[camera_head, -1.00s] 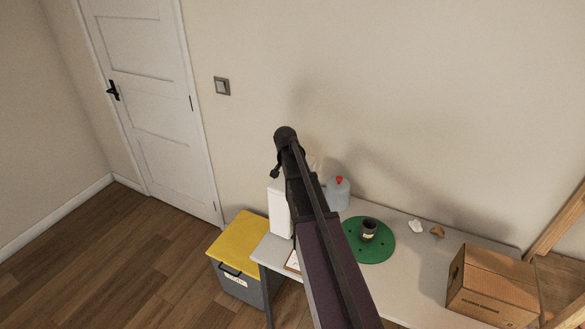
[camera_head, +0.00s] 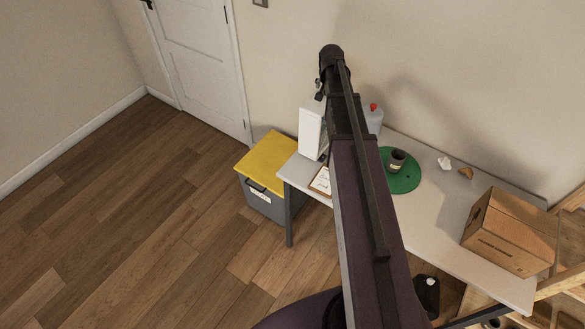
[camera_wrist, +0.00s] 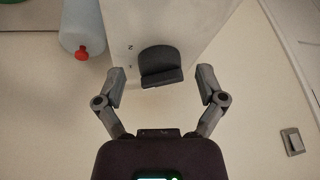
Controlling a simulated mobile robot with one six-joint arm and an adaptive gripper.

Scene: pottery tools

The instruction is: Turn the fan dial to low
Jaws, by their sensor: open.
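A white upright box (camera_wrist: 205,22) carries a dark grey round dial with a raised bar (camera_wrist: 160,68), with small dark marks beside it. The dial's setting cannot be read. In the wrist view, my gripper (camera_wrist: 162,80) is open, with one finger on either side of the dial; the fingers appear apart from it. The white box also shows in the head view (camera_head: 311,132), standing at the table's left end. There my gripper (camera_head: 319,90) is small and dark above the box, and the dial cannot be made out.
The grey table (camera_head: 440,215) holds a jug with a red cap (camera_head: 373,117), a green round mat (camera_head: 409,178) with a dark cup (camera_head: 396,161), crumpled lumps, a clipboard (camera_head: 321,181) and a cardboard box (camera_head: 510,232). A yellow-lidded bin (camera_head: 267,158) stands left. Floor is clear further left.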

